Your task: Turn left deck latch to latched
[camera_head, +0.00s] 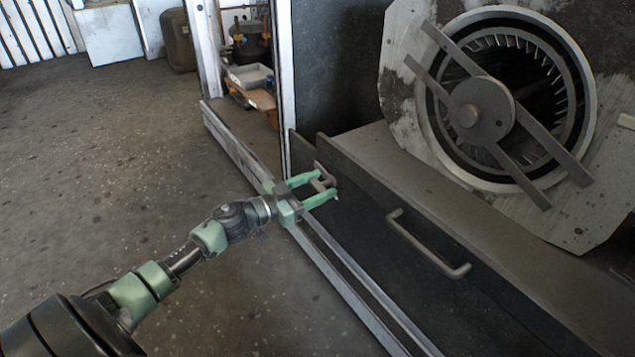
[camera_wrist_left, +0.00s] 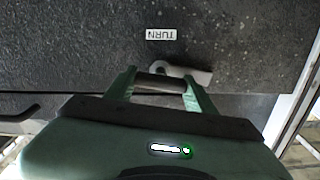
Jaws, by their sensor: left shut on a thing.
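The left deck latch is a small grey lever (camera_head: 319,171) on the dark front panel, near its left end. My left gripper (camera_head: 327,183), with green fingers, reaches it from the left and is shut on it. A white label reading TURN (camera_wrist_left: 161,34), upside down, is on the dark panel near the lever. The fingers hide part of the lever. My right gripper is not in view.
A grey bar handle (camera_head: 428,245) sticks out of the front panel to the right of the latch. The round blower housing (camera_head: 490,100) stands on the deck behind. A pale rail (camera_head: 350,290) runs along the floor before the panel. The floor (camera_head: 110,170) at left is open.

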